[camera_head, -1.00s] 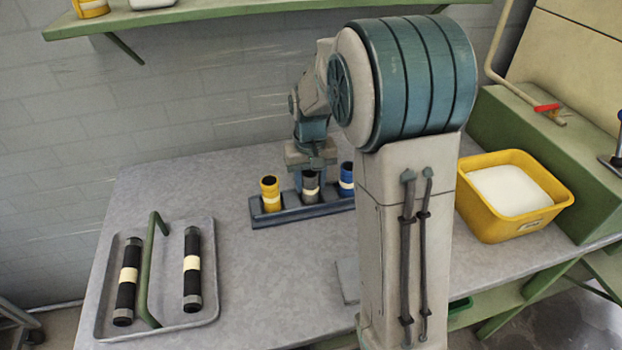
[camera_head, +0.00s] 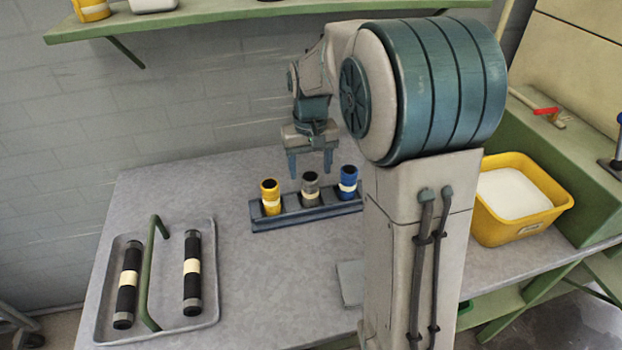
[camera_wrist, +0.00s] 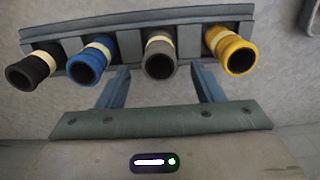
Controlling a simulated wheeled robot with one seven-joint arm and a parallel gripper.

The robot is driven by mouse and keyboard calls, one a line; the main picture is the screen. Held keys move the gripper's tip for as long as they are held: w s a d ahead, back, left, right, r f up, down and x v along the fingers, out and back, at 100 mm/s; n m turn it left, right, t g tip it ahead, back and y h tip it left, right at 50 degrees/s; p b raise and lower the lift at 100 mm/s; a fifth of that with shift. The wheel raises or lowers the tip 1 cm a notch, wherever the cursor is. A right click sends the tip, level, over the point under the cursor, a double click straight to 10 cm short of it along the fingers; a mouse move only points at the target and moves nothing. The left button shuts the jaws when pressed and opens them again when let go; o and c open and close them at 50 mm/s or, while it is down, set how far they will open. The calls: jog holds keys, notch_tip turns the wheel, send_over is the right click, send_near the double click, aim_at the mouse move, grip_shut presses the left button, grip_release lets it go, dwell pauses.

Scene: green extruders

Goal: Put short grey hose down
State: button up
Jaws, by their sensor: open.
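The short grey hose (camera_head: 310,188) stands upright in the blue-grey rack (camera_head: 288,222), between the yellow hose (camera_head: 270,197) and the blue hose (camera_head: 348,182). Each has a cream band. My gripper (camera_head: 309,172) is open and empty, above and behind the grey hose. In the wrist view the grey hose (camera_wrist: 160,60) lies in the rack (camera_wrist: 165,17) ahead of the gap between my open fingers (camera_wrist: 163,88). The blue hose (camera_wrist: 88,60), yellow hose (camera_wrist: 232,50) and a black hose (camera_wrist: 38,68) also show there. My arm hides the rack's right end in the head view.
A grey tray (camera_head: 205,317) with a green handle (camera_head: 151,270) holds two long black hoses at the left. A yellow bin (camera_head: 500,232) with white contents stands at the right. A green shelf (camera_head: 230,14) hangs above. The table's middle front is clear.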

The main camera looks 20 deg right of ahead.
notch_tip(320, 180, up, 6)
jog(key=s+f+t, duration=0.1)
jog(key=s, duration=0.9)
jog(key=s+f+t, duration=0.1)
jog(key=s+f, duration=0.1)
jog(key=s, duration=0.8)
jog(key=shift+s+f+t, duration=0.25)
jog(key=shift+s+t, duration=0.05)
jog(key=shift+t, duration=0.1)
jog(key=shift+d, duration=0.1)
jog(key=shift+r+p, duration=0.3)
jog(key=shift+p, duration=0.05)
jog(key=shift+o, duration=0.5)
